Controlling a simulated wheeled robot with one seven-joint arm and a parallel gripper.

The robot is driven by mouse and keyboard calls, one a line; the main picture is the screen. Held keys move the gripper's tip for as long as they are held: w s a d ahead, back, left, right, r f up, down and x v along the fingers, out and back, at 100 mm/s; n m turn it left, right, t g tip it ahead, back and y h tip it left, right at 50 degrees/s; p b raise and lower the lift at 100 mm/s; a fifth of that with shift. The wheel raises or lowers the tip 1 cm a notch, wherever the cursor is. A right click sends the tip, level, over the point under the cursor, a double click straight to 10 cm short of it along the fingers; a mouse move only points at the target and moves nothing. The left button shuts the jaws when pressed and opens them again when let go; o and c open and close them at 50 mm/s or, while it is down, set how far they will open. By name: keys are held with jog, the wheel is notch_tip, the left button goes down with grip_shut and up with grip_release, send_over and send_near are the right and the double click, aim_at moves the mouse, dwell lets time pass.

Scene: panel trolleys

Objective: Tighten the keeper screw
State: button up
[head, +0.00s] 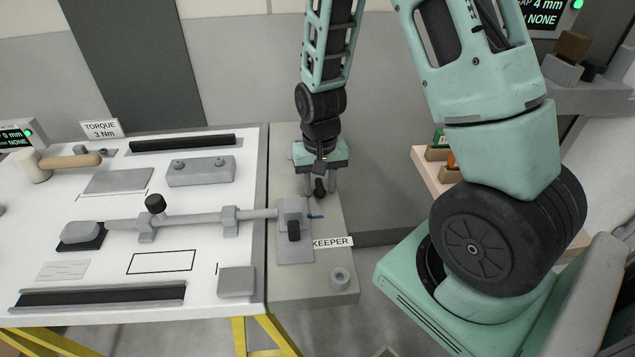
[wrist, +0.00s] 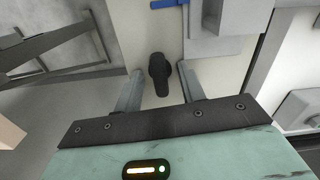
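The grey keeper block (head: 291,210) sits on a grey plate beside the KEEPER label (head: 332,242), at the end of a long rod. A black knob (head: 293,231) is on its near side and a small blue piece (head: 316,217) sticks out to the right. The blue piece also shows in the wrist view (wrist: 168,3). I cannot tell which part is the screw. My gripper (head: 320,188) points down just behind the keeper. Its fingers (wrist: 160,72) are apart, with a dark handle-like object (wrist: 158,84) between them; gaps show on both sides.
The white panel (head: 205,275) on the left holds the rod, clamps and a mallet (head: 65,162). A TORQUE 3 Nm sign (head: 101,129) stands at its back. A small grey ring-shaped post (head: 340,278) is at the ledge's front. Shelves with small blocks are at right.

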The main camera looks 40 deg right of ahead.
aim_at(319, 185)
notch_tip(319, 185, up, 7)
jog(key=p, duration=0.6)
jog(key=shift+a, duration=0.1)
jog(key=s+a+r+n, duration=0.25)
jog(key=a+r, duration=0.25)
jog(key=a, duration=0.4)
jog(key=s+a+r+n, duration=1)
jog(key=s+a, duration=0.3)
jog(key=s, duration=0.2)
jog(key=shift+s+a+r+n+y, duration=0.2)
jog(key=shift+n+y, duration=0.1)
jog(key=shift+n, duration=0.15)
